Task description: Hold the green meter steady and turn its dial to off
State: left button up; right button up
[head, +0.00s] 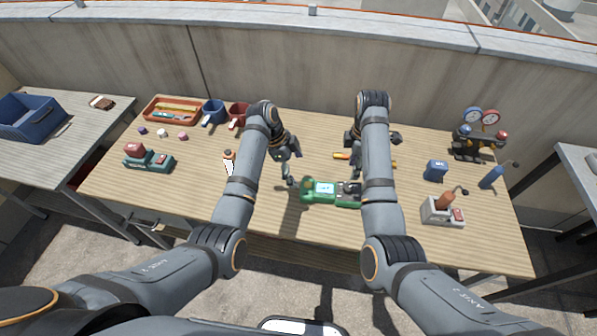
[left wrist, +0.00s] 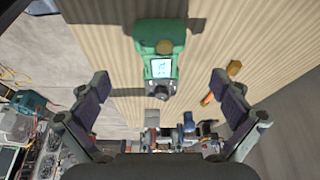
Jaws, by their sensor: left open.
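The green meter (head: 308,190) lies on the wooden table between my arms. Its lit screen (head: 324,188) faces up, and its dark dial (head: 350,187) is on the right, beside my right forearm, which hides the meter's right end. In the left wrist view the meter (left wrist: 152,39) lies ahead between the fingers, with the screen (left wrist: 161,68) and the dial (left wrist: 159,91) nearer the camera. My left gripper (head: 291,168) is open and empty, just left of and above the meter. My right gripper (head: 356,160) is beyond the meter, mostly hidden by its arm, so its opening is unclear.
An orange-yellow tool (head: 341,156) lies behind the meter, partly hidden by my right arm. A grey box with a brown handle (head: 443,210), a blue block (head: 436,170) and gauges (head: 475,128) stand right. A tray (head: 172,110), cups and a teal-red device (head: 148,159) are left.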

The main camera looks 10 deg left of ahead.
aim_at(307, 186)
pick_arm(q)
jog(key=x, duration=1)
jog(key=shift+d+f, duration=0.15)
